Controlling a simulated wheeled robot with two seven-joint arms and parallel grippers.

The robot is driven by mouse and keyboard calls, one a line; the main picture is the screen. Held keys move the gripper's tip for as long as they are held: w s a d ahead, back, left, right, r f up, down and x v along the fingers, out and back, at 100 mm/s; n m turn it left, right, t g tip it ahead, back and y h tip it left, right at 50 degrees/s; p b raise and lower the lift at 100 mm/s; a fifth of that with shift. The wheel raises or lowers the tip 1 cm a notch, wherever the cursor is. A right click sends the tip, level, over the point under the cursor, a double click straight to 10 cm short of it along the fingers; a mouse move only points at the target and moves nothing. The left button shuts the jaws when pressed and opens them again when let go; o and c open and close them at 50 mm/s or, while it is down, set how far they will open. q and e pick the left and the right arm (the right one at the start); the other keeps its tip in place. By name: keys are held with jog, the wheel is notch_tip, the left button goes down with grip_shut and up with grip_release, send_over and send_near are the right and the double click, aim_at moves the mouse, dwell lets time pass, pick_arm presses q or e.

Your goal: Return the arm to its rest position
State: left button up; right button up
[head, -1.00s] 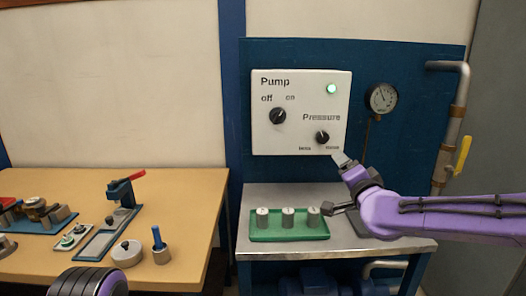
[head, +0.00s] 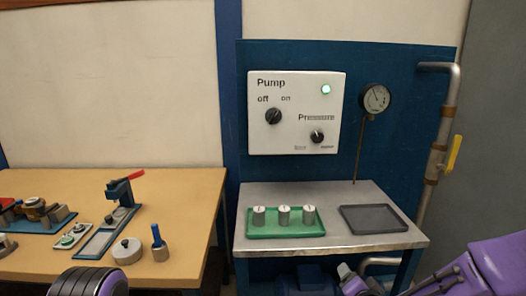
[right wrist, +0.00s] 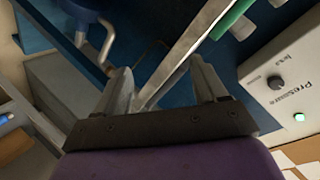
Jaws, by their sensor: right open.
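My right arm (head: 500,265) is purple and sits low at the right edge of the head view. A rounded purple and black part of my left arm (head: 88,282) shows at the bottom left of the head view. My left gripper is out of frame.
The metal bench (head: 340,238) holds a green tray (head: 285,231) with three metal cylinders and an empty grey tray (head: 373,219). A pump panel (head: 295,105) with a lit green lamp, a gauge (head: 375,98) and a pipe (head: 447,110) stand behind. A wooden table (head: 185,215) carries tools at left.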

jog(key=s+d+f+n+g, duration=0.1)
jog(key=s+d+f+g, duration=0.1)
jog(key=s+f, duration=0.5)
jog(key=s+d+f+n+g+h, duration=0.1)
jog(key=s+f+g, duration=0.3)
jog(key=s, duration=1.2)
jog(key=s+d+f+n+g+p, duration=0.1)
jog(key=s+d+f+g, duration=0.2)
jog(key=s+f, duration=0.8)
jog(key=shift+s+d+f+n+g+h, duration=0.3)
jog(key=shift+s+f+h, duration=0.1)
jog(key=shift+f, duration=0.25)
